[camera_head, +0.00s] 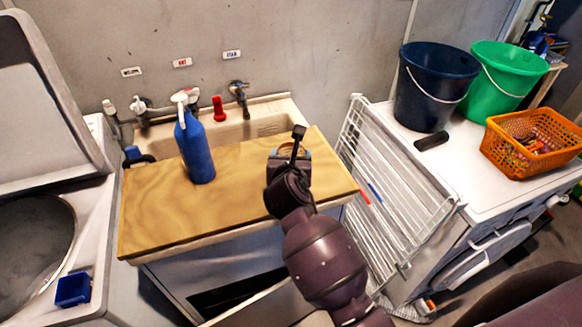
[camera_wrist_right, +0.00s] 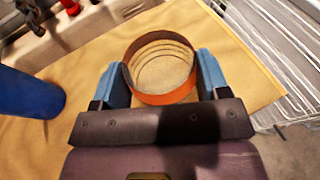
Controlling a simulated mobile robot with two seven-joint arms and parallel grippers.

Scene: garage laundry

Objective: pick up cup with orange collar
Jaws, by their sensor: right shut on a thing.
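The cup with the orange collar (camera_wrist_right: 163,98) is in the right wrist view, seen from above as an open ring with a ridged, tan inside. My right gripper (camera_wrist_right: 163,80) has its two blue fingers on either side of the cup and is shut on it. In the head view the right gripper (camera_head: 290,152) is over the wooden board, and only a bit of the cup's rim shows past it. Whether the cup touches the board cannot be told. My left gripper is not in view.
A blue spray bottle (camera_head: 194,150) stands left of the cup on the wooden board (camera_head: 240,205) across the sink. A white drying rack (camera_head: 385,185) leans at the right. Buckets (camera_head: 432,88) and an orange basket (camera_head: 530,145) stand on the white machine.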

